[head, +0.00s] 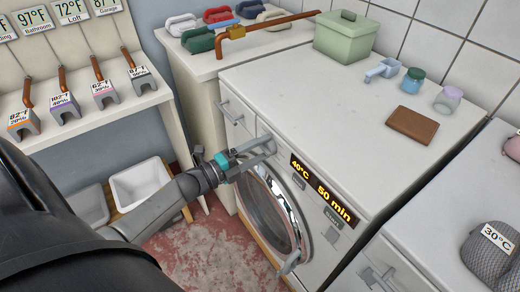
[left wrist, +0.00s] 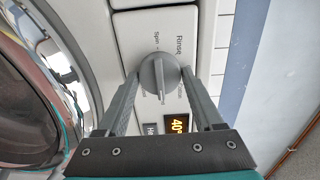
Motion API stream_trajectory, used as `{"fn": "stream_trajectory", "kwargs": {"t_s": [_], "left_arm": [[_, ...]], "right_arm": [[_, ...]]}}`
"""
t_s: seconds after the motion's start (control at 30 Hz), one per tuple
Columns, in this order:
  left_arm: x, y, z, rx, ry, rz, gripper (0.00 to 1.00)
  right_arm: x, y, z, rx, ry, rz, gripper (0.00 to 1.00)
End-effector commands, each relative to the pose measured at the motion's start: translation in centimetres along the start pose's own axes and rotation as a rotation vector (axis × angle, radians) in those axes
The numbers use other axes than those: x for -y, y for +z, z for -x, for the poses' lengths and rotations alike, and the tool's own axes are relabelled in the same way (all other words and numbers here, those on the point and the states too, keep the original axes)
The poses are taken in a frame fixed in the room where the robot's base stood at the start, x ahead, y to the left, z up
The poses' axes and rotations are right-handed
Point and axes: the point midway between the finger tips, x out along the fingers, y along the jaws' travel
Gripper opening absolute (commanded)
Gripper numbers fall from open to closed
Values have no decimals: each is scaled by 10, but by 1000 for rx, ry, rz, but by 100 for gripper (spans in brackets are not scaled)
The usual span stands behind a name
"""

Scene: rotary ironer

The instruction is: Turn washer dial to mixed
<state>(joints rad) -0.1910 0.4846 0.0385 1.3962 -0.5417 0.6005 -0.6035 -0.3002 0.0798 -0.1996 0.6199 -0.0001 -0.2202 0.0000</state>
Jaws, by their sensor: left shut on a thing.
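The grey round washer dial (left wrist: 158,76) sits on the white front panel in the left wrist view, with a raised pointer ridge aimed toward the bottom of that picture. The labels Rinse and Spin show beside it; other labels are partly hidden, and I cannot read Mixed. My left gripper (left wrist: 160,88) is shut on the dial, one finger on each side. In the head view this gripper (head: 268,147) is at the upper left of the washer (head: 320,95) front and hides the dial. My right gripper is not in view.
The washer's orange display (head: 323,190) reads 40°C and 50 min. Its round glass door (head: 268,212) is just below my gripper. A green box (head: 345,38), small jars and a brown block (head: 411,123) stand on the worktop. A white bin (head: 142,186) is on the left.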

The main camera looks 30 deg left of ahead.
Motion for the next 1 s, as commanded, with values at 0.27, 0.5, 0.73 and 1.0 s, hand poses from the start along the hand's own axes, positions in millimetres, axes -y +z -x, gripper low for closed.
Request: {"fn": "stream_trajectory", "kwargs": {"t_s": [0.27, 0.5, 0.73, 1.0], "left_arm": [[0, 0, 0, 0, 1, 0, 13], [0, 0, 0, 0, 1, 0, 88], [0, 0, 0, 0, 1, 0, 98], [0, 0, 11, 0, 2, 1, 98]], "right_arm": [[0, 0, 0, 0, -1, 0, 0], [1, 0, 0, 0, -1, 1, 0], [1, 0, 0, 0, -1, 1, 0], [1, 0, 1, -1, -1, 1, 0]]}}
